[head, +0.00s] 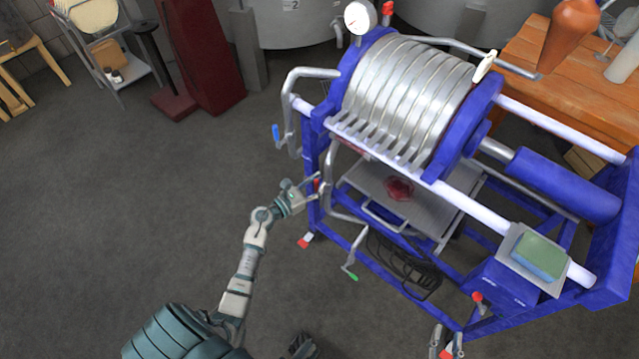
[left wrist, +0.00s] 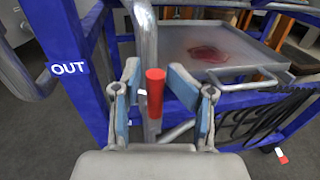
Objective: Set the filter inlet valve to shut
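The filter is a blue-framed press with steel plates (head: 405,100) at centre right in the head view. My left gripper (head: 306,188) is at its left frame post. A red valve handle (left wrist: 155,92) stands upright between my left gripper's two fingers (left wrist: 153,78) in the left wrist view. The fingers are apart, with gaps on both sides of the handle. In the head view the red handle (head: 316,184) shows only as a small spot. A blue handle (head: 276,132) and a green handle (head: 350,274) hang on other pipes. No inlet label is readable. My right gripper is not clearly visible.
An "OUT" label (left wrist: 68,68) is on the blue post at left in the left wrist view. A steel drip tray (head: 360,187) with a red stain lies under the plates. A black hose (head: 410,270) lies below.

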